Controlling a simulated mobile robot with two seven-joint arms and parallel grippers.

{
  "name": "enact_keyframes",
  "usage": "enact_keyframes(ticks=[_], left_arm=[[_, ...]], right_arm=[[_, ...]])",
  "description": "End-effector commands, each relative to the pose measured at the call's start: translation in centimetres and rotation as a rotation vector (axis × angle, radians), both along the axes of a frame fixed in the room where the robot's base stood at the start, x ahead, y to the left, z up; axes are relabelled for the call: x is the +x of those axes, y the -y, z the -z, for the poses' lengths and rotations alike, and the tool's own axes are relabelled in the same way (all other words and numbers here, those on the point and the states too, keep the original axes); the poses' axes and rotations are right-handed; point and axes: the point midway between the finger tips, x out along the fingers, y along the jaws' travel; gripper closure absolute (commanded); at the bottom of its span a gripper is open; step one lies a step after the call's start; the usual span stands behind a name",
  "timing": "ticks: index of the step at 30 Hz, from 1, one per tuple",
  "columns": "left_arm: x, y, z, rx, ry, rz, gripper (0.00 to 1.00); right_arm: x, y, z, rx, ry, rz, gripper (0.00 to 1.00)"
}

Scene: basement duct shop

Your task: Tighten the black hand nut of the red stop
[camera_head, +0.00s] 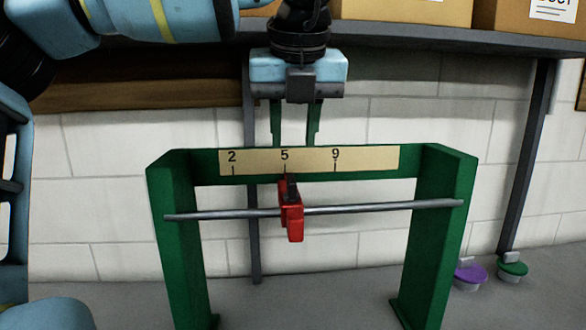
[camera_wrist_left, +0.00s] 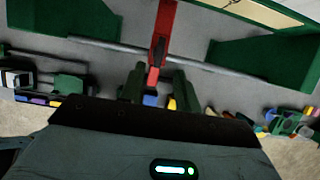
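The red stop (camera_head: 291,218) sits on a grey rod (camera_head: 380,207) of the green frame (camera_head: 440,225), below the 5 on the scale plate (camera_head: 365,159). Its black hand nut (camera_head: 291,190) shows as a small dark part on the stop's upper face. My left gripper (camera_head: 296,143) points down above the stop, its two green fingers apart with nothing visible between them. The fingertips meet the frame's top edge in the head view, where their ends seem hidden. In the left wrist view the red stop (camera_wrist_left: 158,45) lies just beyond the open fingers (camera_wrist_left: 158,78). My right gripper is not in view.
The green frame's top beam and two posts surround the rod. A shelf (camera_head: 430,34) with cardboard boxes (camera_head: 400,10) runs behind my left gripper. A purple round item (camera_head: 470,275) and a green one (camera_head: 513,269) are at the right. The rod is clear either side of the stop.

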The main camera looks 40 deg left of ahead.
Motion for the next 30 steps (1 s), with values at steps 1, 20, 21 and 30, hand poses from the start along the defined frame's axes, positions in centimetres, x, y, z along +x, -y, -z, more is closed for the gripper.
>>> enact_keyframes(ticks=[1, 20, 21, 30], left_arm=[[0.0, 0.0, 0.0, 0.000, 0.000, 0.000, 0.67], [1.6, -2.2, 6.5, -0.001, 0.000, -0.001, 0.67], [1.7, -2.3, 6.8, -0.002, 0.001, -0.001, 0.67], [1.9, -2.4, 7.2, 0.000, 0.002, -0.001, 0.67]], right_arm=[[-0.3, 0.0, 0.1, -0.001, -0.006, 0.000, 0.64], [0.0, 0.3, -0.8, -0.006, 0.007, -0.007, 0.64], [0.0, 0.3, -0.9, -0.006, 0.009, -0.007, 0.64], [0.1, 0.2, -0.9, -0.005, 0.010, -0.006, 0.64]])
